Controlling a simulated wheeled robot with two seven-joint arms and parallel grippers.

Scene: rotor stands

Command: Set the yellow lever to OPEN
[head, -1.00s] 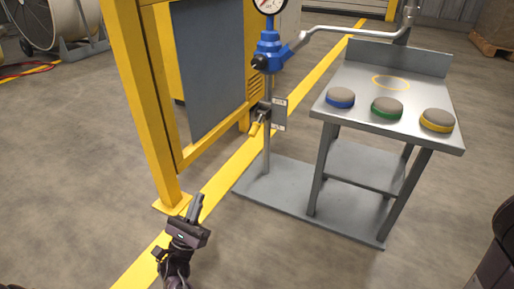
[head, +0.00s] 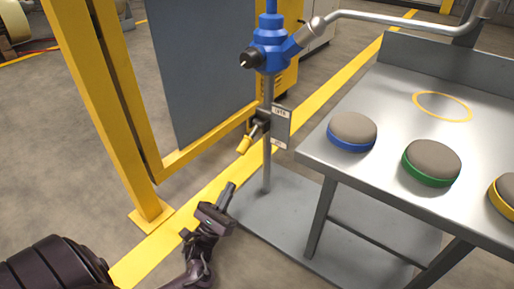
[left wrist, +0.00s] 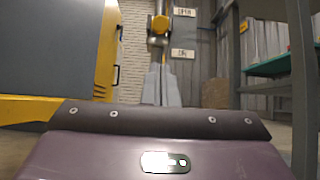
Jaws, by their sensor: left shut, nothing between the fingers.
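The yellow lever (head: 245,143) sits on a dark mount on the upright grey post, below the blue valve body. Its handle points down and toward the lower left in the head view. In the left wrist view the lever's yellow end (left wrist: 160,24) faces me, near an upper label (left wrist: 184,12) that seems to read OPEN and a lower label (left wrist: 182,53) too blurred to read surely. My left gripper (head: 229,190) is shut and empty, below the lever and apart from it. Its fingers (left wrist: 160,82) point toward the post. My right gripper is out of view.
A yellow frame (head: 125,110) with a grey panel stands left of the post. A steel table (head: 385,85) with blue, green and yellow-rimmed discs stands right. The blue valve (head: 270,50) and a pipe (head: 390,20) are above.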

